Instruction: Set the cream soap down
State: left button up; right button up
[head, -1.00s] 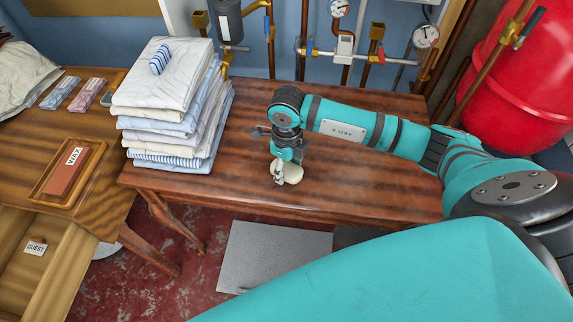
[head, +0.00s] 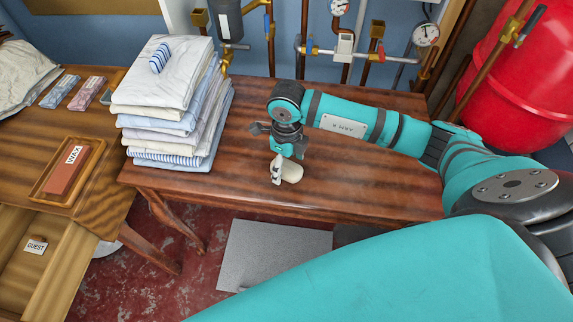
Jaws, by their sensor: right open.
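The cream soap (head: 291,172), a small rounded pale piece, is on the dark wooden table (head: 370,185) near its front edge. My right gripper (head: 285,163) points down at the soap, with its fingers spread apart. One finger is at the soap's left side and covers part of it; the other stands behind it, higher in the picture. I cannot tell whether a finger still touches the soap. My left gripper is not in view.
A stack of folded linens (head: 175,110) stands left of the gripper. A tray (head: 47,187) with a wax block (head: 70,172) is on the left table, above an open drawer (head: 30,270). Pipes and gauges (head: 426,33) line the wall behind. The table's right part below my arm is clear.

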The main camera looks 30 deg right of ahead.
aim_at(287, 167)
notch_tip(287, 167, up, 11)
jog(key=b, duration=0.1)
dwell(0.4)
